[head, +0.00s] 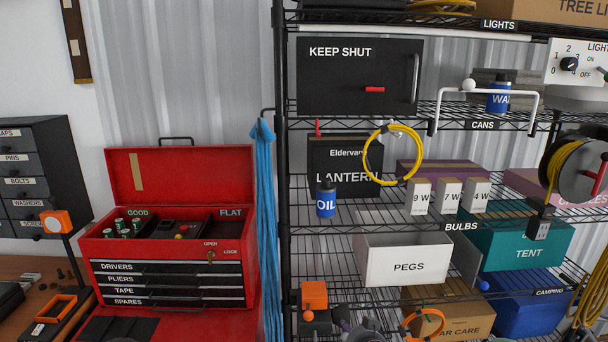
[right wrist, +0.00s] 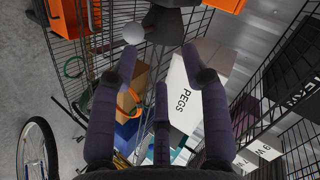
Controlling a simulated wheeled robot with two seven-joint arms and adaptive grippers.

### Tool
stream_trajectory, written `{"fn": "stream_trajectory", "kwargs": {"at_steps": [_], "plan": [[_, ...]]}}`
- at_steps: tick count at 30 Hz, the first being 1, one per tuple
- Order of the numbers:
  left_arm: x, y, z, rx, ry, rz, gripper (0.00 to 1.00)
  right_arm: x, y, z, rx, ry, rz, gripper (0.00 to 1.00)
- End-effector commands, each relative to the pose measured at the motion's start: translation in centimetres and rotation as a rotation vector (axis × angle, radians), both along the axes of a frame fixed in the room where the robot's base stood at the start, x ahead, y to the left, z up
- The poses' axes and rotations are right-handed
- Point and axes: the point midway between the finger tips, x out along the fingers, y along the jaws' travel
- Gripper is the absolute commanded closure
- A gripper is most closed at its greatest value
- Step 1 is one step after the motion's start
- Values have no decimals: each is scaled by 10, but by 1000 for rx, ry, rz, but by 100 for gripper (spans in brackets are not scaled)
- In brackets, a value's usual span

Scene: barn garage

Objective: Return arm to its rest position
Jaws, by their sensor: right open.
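My right gripper (right wrist: 160,62) shows in the right wrist view with its dark fingers spread apart and nothing between them. Beyond the fingers are the white PEGS box (right wrist: 187,92) and a brown box (right wrist: 128,88) on the wire shelving. I see no contact with either. In the head view, dark grey-purple shapes at the bottom edge, below the PEGS box (head: 408,262), may be part of my right gripper, but I cannot tell. My left gripper is in neither view.
A wire shelf rack (head: 283,170) holds a blue OIL bottle (head: 326,200), a yellow cable loop (head: 420,150) and several boxes. An open red toolbox (head: 175,225) stands on the left. A bicycle wheel (right wrist: 37,150) is at lower left in the wrist view, beside bare floor.

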Motion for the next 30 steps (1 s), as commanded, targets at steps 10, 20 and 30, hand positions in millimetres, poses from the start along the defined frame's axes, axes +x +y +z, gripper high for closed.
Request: {"fn": "stream_trajectory", "kwargs": {"at_steps": [10,20,30], "plan": [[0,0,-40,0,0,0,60,-81,0,-223,-134,337,202,53],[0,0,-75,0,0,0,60,-215,13,-384,-140,644,453,53],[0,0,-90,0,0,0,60,-301,27,-438,-88,789,606,53]]}}
